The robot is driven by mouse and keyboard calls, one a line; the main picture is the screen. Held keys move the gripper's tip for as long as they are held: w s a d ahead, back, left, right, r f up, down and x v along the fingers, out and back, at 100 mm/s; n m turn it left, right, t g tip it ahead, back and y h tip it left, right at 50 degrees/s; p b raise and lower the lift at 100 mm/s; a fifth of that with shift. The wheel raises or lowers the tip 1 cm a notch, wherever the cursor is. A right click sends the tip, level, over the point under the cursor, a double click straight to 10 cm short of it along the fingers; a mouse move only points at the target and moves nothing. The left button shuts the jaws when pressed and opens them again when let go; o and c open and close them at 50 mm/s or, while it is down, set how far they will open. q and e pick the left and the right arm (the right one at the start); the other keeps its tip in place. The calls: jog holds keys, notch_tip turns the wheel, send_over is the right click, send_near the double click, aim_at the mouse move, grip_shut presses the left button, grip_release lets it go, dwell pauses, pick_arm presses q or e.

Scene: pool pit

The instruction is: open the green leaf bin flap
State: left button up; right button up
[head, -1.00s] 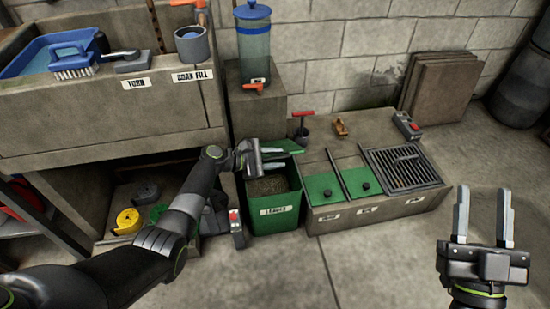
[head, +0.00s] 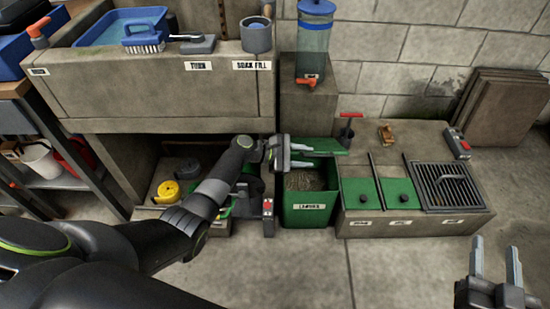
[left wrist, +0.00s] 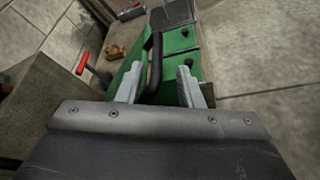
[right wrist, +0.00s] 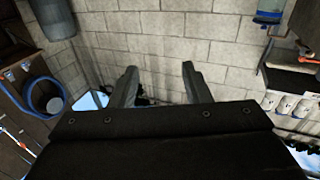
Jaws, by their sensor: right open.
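The green leaf bin (head: 309,215) stands on the floor beside the concrete block, with a white label on its front. Its green flap (head: 318,146) is raised at the back, seen nearly edge-on, and dry leaves show inside. My left gripper (head: 300,153) is over the bin's left side, beside the flap. In the left wrist view its fingers (left wrist: 162,88) are apart, with a dark curved handle (left wrist: 154,66) between them, nearer the left finger; a clear gap remains on the right. My right gripper (head: 496,262) is open and empty at the lower right, away from the bin.
Right of the bin, the block holds two green lids (head: 381,194) with black knobs and a metal grate (head: 448,186). A red-handled tool (head: 348,128) stands behind. A concrete sink (head: 160,90) is at upper left. The floor in front is clear.

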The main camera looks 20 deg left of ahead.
pick_arm(q)
jog(key=s+a+p, duration=0.1)
jog(key=s+a, duration=0.3)
jog(key=a, duration=0.4)
pick_arm(e)
jog(key=s+f+g, duration=0.2)
jog(key=f+g, duration=0.1)
jog(key=f, duration=0.2)
jog(key=s+a+f+g+y, duration=0.1)
jog(key=s+f+g, duration=0.1)
jog(key=f+g, duration=0.2)
jog(key=shift+s+f+m, duration=0.3)
jog(key=shift+s+f, duration=0.05)
jog(key=shift+f, duration=0.65)
pick_arm(q)
jog(key=shift+s, duration=0.1)
